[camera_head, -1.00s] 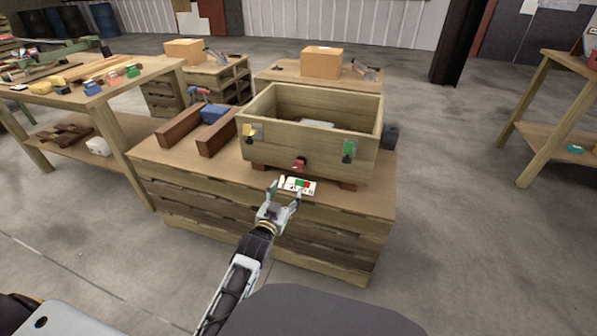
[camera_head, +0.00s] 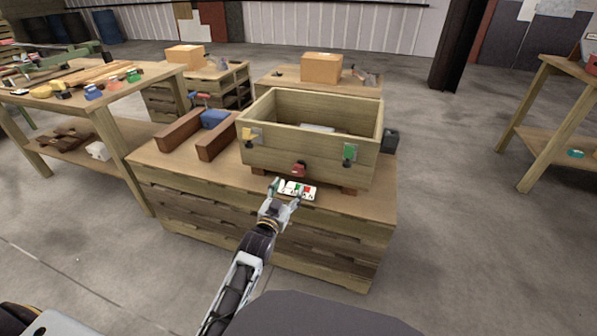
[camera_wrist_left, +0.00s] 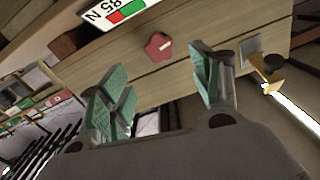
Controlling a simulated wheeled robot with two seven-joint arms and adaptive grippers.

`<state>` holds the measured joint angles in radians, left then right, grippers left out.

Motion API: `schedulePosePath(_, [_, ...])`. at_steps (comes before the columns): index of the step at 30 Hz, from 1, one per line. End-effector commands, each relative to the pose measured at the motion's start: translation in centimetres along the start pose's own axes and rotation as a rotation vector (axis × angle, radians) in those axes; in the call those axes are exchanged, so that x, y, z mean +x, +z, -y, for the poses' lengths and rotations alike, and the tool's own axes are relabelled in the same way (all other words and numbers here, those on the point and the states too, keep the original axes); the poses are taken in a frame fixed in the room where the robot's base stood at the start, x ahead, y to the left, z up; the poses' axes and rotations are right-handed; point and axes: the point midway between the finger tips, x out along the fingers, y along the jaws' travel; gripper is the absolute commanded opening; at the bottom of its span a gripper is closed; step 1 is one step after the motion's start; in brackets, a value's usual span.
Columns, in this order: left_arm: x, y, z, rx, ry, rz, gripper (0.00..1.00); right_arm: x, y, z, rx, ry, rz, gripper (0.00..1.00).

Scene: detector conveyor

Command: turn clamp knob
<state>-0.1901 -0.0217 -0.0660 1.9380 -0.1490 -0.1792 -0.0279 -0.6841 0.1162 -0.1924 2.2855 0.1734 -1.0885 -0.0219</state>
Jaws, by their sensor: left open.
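A red star-shaped knob (camera_head: 299,170) sits low in the middle of the front wall of a wooden box (camera_head: 282,150). The knob also shows in the left wrist view (camera_wrist_left: 158,46), where a pale mark crosses it. My left gripper (camera_head: 284,193) is open and empty in front of the box, below the knob and apart from it. In the left wrist view its green-padded fingers (camera_wrist_left: 158,85) are spread, with the knob beyond the gap. A small white card (camera_head: 300,190) with green and red patches lies below the knob, beside the fingertips. My right gripper is not in view.
A yellow latch (camera_head: 248,136) and a green latch (camera_head: 349,152) flank the knob on the box front. Brown rails and a blue block (camera_head: 214,119) stand left of the box on the workbench (camera_head: 170,166). A dark block (camera_head: 390,140) stands to its right.

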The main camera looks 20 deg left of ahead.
Motion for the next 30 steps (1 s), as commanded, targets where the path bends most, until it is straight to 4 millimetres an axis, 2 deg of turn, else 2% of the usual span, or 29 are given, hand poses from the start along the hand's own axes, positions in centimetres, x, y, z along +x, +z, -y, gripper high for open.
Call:
schedulePosePath(5, [1.4, 0.1, 0.0, 0.0, 0.0, -0.001, 0.64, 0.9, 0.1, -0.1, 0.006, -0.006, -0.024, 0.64])
schedulePosePath(16, [4.2, 0.1, 0.0, 0.0, 0.0, 0.0, 0.64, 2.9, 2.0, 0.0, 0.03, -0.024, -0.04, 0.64])
schedulePosePath(30, [7.8, 0.1, 0.0, 0.0, 0.0, -0.001, 0.64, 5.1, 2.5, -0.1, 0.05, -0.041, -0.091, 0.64])
